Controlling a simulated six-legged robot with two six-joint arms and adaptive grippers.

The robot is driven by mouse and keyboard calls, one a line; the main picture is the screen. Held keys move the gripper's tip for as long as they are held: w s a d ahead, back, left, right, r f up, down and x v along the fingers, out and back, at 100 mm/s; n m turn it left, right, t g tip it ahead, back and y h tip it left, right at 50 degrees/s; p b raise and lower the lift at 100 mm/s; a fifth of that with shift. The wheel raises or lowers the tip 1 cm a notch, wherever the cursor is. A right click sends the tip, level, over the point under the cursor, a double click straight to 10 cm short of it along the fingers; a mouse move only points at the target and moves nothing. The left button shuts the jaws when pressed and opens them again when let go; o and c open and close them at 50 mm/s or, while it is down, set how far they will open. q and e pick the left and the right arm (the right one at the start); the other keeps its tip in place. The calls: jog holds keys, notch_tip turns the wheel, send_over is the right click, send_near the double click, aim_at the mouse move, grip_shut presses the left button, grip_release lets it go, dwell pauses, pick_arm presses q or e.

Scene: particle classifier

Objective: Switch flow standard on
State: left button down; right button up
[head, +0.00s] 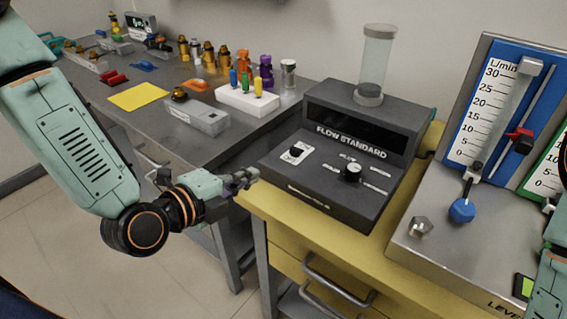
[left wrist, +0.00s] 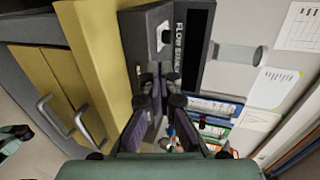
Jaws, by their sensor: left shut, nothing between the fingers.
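The flow standard (head: 330,165) is a dark grey box with a sloped front panel, standing on a yellow-topped cabinet. My left gripper (head: 250,176) is shut and empty, just left of the box's front left corner, apart from the switch. My right gripper is out of view.
A clear glass cylinder (head: 375,65) stands on top of the box. A flowmeter panel (head: 500,115) with a blue knob (head: 462,210) is close on the right. A grey table (head: 120,75) with a white block of coloured vials (head: 247,98) lies behind left. Drawer handles (head: 335,285) jut out below.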

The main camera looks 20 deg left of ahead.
aim_at(293, 153)
pick_arm(q)
jog(key=shift+b+x, duration=1.05)
jog(key=shift+x, duration=0.55)
jog(key=x, duration=0.2)
jog(key=b+x, duration=0.1)
jog(key=x, duration=0.5)
jog(key=shift+r+b, duration=0.35)
jog(key=shift+w+d, duration=0.15)
jog(key=shift+w, duration=0.25)
